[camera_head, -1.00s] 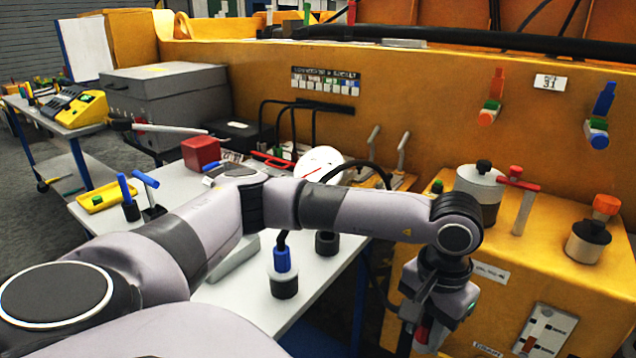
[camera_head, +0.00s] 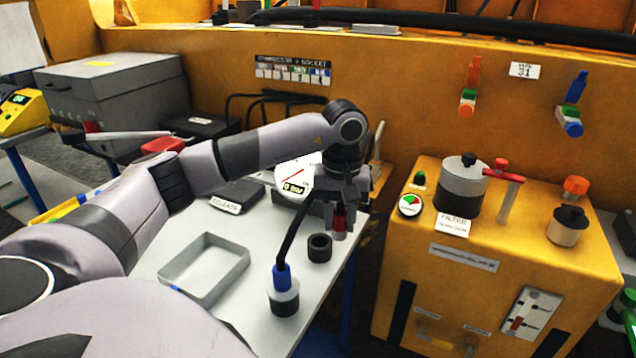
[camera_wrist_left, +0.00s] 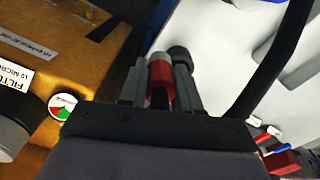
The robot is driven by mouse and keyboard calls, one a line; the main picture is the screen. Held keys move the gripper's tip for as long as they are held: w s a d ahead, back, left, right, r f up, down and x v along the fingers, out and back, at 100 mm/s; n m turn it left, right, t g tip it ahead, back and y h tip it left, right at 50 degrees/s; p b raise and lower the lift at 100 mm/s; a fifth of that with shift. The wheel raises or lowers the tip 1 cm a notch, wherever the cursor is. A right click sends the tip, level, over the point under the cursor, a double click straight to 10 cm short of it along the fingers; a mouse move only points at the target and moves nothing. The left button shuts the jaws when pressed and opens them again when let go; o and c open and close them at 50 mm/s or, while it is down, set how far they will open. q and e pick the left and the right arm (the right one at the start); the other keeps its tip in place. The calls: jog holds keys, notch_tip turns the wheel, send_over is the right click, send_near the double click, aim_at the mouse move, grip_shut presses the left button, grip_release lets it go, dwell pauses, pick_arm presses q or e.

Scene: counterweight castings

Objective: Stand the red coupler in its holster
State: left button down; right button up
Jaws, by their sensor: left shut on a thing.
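The red coupler (camera_head: 340,222) hangs upright below my left gripper (camera_head: 341,206), over the right edge of the white table. In the left wrist view the coupler (camera_wrist_left: 160,80) sits between the fingers of the gripper (camera_wrist_left: 160,88), with a pale end showing. A black ring-shaped holster (camera_head: 320,247) stands empty on the table, just left of and below the coupler in the head view. It shows beside the fingers in the left wrist view (camera_wrist_left: 180,55). The coupler is apart from the holster. A blue coupler (camera_head: 282,277) stands in another holster (camera_head: 284,299), with a black hose. My right gripper is out of view.
A grey open tray (camera_head: 204,292) lies on the white table (camera_head: 240,318) left of the holsters. A white gauge (camera_head: 300,173) stands behind my left wrist. A yellow cabinet (camera_head: 460,285) with a filter canister (camera_head: 462,190) stands to the right, past a gap.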

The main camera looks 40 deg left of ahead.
pick_arm(q)
jog(key=a+n, duration=0.1)
jog(key=a+r, duration=0.1)
jog(key=a, duration=0.1)
jog(key=a+r+n, duration=0.1)
jog(key=a, duration=0.1)
jog(key=shift+w+a+r+n+p, duration=0.1)
jog(key=shift+w+a+n+p, duration=0.05)
jog(key=shift+a+n+p, duration=0.2)
jog(key=shift+d, duration=0.15)
notch_tip(320, 180, down, 6)
jog(key=b, duration=0.3)
jog(key=shift+r+b, duration=0.1)
jog(key=shift+b, duration=0.2)
jog(key=shift+p, duration=0.3)
dwell(1.2)
jog(key=shift+f+b, duration=1.05)
jog(key=shift+f, duration=0.5)
jog(key=c, duration=0.7)
grip_release()
